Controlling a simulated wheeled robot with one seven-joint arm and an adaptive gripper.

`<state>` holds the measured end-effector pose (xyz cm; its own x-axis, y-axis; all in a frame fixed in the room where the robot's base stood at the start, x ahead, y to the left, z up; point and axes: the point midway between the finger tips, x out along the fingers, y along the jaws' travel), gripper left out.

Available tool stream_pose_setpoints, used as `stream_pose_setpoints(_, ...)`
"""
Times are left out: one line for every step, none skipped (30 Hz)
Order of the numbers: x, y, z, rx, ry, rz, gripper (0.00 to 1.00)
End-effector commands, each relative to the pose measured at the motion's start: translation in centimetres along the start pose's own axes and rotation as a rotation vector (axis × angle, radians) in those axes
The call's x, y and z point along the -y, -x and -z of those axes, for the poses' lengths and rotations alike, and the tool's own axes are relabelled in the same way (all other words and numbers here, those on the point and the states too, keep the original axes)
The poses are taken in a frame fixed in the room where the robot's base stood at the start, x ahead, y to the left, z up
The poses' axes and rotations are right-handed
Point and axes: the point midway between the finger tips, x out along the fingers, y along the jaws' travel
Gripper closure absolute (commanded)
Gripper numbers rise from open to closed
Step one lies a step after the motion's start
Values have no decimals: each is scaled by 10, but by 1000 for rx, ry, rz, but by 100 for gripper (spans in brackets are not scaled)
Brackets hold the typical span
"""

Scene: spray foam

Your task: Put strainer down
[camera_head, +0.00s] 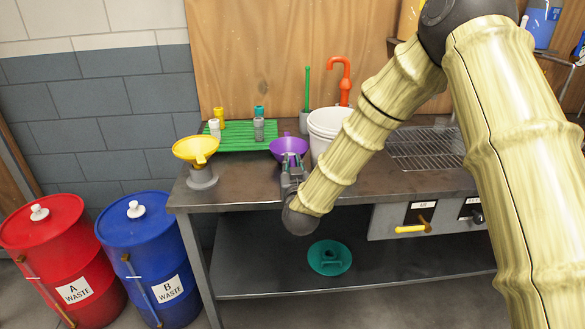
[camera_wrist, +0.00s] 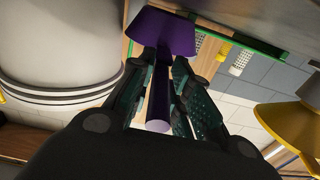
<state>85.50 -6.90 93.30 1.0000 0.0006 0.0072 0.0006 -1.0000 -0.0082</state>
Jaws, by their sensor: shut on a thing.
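The strainer, a purple funnel-shaped piece (camera_head: 288,145), shows in the head view with its wide mouth facing up, over the left part of the bench. In the wrist view the strainer (camera_wrist: 163,32) has its cone at the top and its stem running between my fingers. My gripper (camera_head: 292,163) is shut on it, with a dark finger on each side of the stem; the fingers also show in the wrist view (camera_wrist: 160,90). Whether the strainer touches anything beneath is hidden by my gripper.
A yellow funnel (camera_head: 196,149) sits in a grey stand (camera_head: 202,178) to the left. A white bucket (camera_head: 326,124) stands close on the right. A green ribbed mat (camera_head: 238,138) with small bottles lies behind. The metal bench (camera_head: 240,192) has bare room between the stand and my gripper.

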Motion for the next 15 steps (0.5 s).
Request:
stream_pose_setpoints(0,0,-5,1,0,0,100)
stream_pose_setpoints(0,0,-7,1,0,1,100)
stream_pose_setpoints(0,0,-9,1,0,1,100)
stream_pose_setpoints(0,0,-10,0,0,1,100)
stream_pose_setpoints(0,0,-10,-1,0,1,100)
stream_pose_setpoints(0,0,-10,-1,0,1,100)
stream_pose_setpoints(0,0,-10,-1,0,1,100)
stream_pose_setpoints(0,0,-10,-1,0,1,100)
stream_pose_setpoints(0,0,-10,-1,0,1,100)
stream_pose_setpoints(0,0,-10,-1,0,1,100)
stream_pose_setpoints(0,0,-10,-1,0,1,100)
stream_pose_setpoints(0,0,-11,-1,0,1,100)
stream_pose_setpoints(0,0,-12,-1,0,1,100)
stream_pose_setpoints(0,0,-13,-1,0,1,100)
stream_pose_setpoints(0,0,-13,-1,0,1,78)
